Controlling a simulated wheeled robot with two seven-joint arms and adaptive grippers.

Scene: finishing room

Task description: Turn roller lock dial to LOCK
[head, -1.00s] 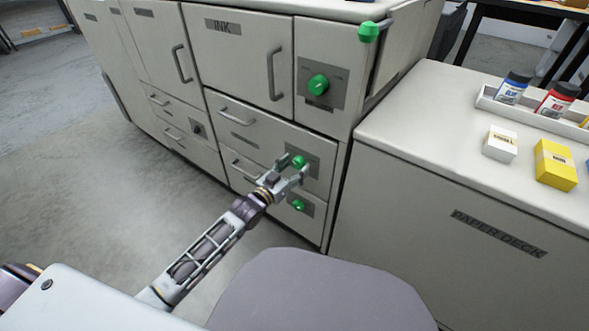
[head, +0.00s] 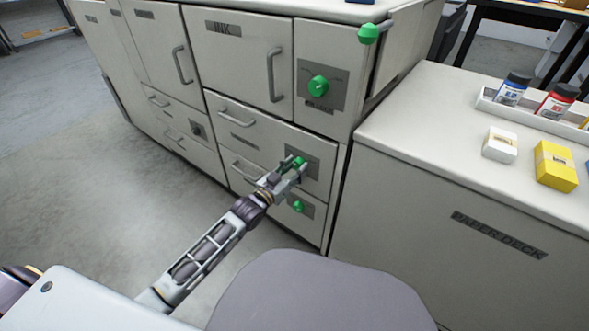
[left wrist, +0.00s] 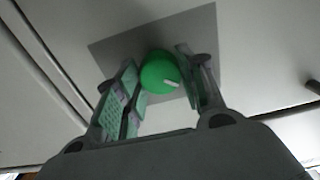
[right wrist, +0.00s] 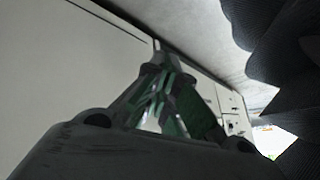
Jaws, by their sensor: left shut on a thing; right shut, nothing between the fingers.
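A green round dial (head: 298,161) sits on a grey plate on the lower front of the white machine; its label is not legible. My left gripper (head: 292,168) is shut on this dial, one finger on each side. In the left wrist view the dial (left wrist: 160,73) lies between the two fingers, with a white pointer mark toward its lower right. My right gripper (right wrist: 157,68) shows in the right wrist view, shut and empty, with the white machine behind it; it is not seen in the head view.
Another green dial (head: 297,206) is just below, and a larger one (head: 318,86) above. Drawer handles (head: 244,172) stick out to the left. The paper deck cabinet (head: 450,190) stands to the right. A grey rounded surface (head: 318,295) is in the foreground. Floor at left is clear.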

